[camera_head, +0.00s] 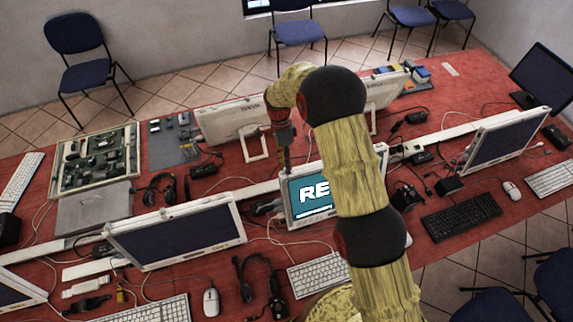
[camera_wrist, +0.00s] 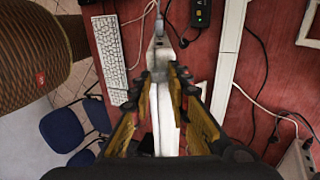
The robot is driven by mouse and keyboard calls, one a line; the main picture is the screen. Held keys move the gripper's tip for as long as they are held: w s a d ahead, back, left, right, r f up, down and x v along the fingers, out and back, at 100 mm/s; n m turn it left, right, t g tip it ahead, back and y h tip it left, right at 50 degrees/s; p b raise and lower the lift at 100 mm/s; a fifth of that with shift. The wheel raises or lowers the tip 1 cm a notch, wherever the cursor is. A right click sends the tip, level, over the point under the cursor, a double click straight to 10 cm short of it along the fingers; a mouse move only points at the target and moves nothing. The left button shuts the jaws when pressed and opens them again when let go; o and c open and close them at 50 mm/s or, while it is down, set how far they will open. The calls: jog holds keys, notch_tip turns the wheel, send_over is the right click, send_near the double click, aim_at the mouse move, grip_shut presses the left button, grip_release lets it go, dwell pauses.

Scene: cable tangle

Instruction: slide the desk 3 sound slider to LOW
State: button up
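The middle monitor (camera_head: 302,222) has a white frame and a teal screen showing "RE", with the rest hidden behind my arm. My gripper (camera_head: 284,160) points down just above and behind its top left edge. In the wrist view, my gripper (camera_wrist: 164,82) has its yellow and black fingers apart, one on each side of the monitor's thin white top edge (camera_wrist: 158,55). I cannot tell whether the fingers touch it. I cannot make out the sound slider or a LOW mark in either view.
Other monitors stand to the left (camera_head: 175,238) and right (camera_head: 508,138) on the red table. A white keyboard (camera_wrist: 109,50) lies before the middle monitor. A black adapter (camera_wrist: 200,12), a white cable channel (camera_wrist: 228,55) and loose cables lie behind it.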

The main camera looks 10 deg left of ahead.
grip_shut()
dwell(0.3)
jog(key=shift+w+d+b, duration=0.25)
jog(key=shift+w+d, duration=0.05)
jog(key=shift+d, duration=0.2)
jog(key=shift+w+d+b, duration=0.25)
jog(key=shift+d, duration=0.25)
jog(key=shift+a, duration=0.1)
jog(key=shift+o, duration=2.4)
grip_release()
jog(key=shift+o, duration=0.2)
jog(key=v, duration=1.2)
